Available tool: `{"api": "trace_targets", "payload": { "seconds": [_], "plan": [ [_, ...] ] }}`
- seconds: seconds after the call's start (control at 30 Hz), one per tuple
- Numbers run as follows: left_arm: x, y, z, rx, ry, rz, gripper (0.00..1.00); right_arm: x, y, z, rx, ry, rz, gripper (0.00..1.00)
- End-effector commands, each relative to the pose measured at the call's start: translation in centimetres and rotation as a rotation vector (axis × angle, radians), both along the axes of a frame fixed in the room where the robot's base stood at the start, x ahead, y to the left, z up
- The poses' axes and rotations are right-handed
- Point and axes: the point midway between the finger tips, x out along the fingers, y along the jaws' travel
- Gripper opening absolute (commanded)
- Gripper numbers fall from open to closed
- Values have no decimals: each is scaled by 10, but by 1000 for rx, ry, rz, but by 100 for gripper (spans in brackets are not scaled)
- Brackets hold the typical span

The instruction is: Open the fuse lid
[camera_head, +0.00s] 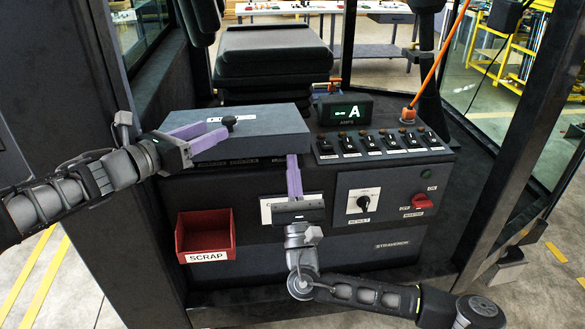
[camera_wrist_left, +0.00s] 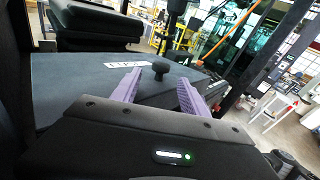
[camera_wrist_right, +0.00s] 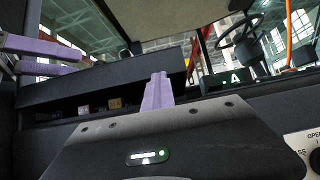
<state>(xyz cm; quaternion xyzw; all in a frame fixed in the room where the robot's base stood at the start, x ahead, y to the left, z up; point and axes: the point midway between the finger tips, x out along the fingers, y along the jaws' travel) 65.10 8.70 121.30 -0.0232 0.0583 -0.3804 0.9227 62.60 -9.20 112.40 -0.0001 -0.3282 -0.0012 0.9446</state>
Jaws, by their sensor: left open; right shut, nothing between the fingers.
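The fuse lid (camera_head: 268,121) is a dark flat slab on the left of the console, with a black knob (camera_head: 229,120) and a white label. In the right wrist view the lid (camera_wrist_right: 100,82) stands ajar, with a dark gap and small fuse-like blocks (camera_wrist_right: 115,103) under its front edge. My left gripper (camera_head: 217,130) is open at the knob; in the left wrist view the knob (camera_wrist_left: 161,71) shows between the fingertips, and I cannot tell whether they touch it. My right gripper (camera_head: 292,157) is shut and empty, pointing up at the lid's front edge near its right end. Contact there is unclear.
A row of switches (camera_head: 380,143) and a lit display (camera_head: 345,110) lie right of the lid. A red scrap bin (camera_head: 205,236), a rotary knob (camera_head: 362,202) and a red switch (camera_head: 419,201) are on the front panel. A seat (camera_head: 272,60) stands behind.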

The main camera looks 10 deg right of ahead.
Motion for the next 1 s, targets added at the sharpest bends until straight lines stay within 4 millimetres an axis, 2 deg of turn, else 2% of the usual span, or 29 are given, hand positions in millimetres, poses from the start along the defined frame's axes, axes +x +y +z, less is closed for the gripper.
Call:
{"api": "trace_targets", "payload": {
  "seconds": [0.1, 0.43, 0.57, 0.67, 0.73, 0.87, 0.9, 1.0],
  "plan": [
    [-6, 5, 2, -1, -1, 0, 52, 0, 1, -1, 0, 2, 2, 0],
    [-7, 5, 4, -3, -6, -1, 52, 0, 1, -2, -1, 5, 3, 0],
    [-5, 6, 21, -24, -19, 20, 52, 1, 1, -2, -2, 6, 2, 0],
    [-4, 8, 55, -74, -41, 62, 52, 1, 1, -3, -2, 7, 2, 0],
    [-4, 12, 90, -130, -61, 104, 52, 1, 1, -3, -2, 7, 2, 0],
    [-17, 22, 172, -284, -91, 191, 52, 1, 1, -3, -2, 7, 2, 0],
    [-23, 26, 197, -337, -96, 214, 52, 1, 1, -3, -2, 7, 2, 0],
    [-45, 36, 254, -473, -94, 256, 52, 1, 1, -3, -2, 7, 2, 0]
  ]
}}
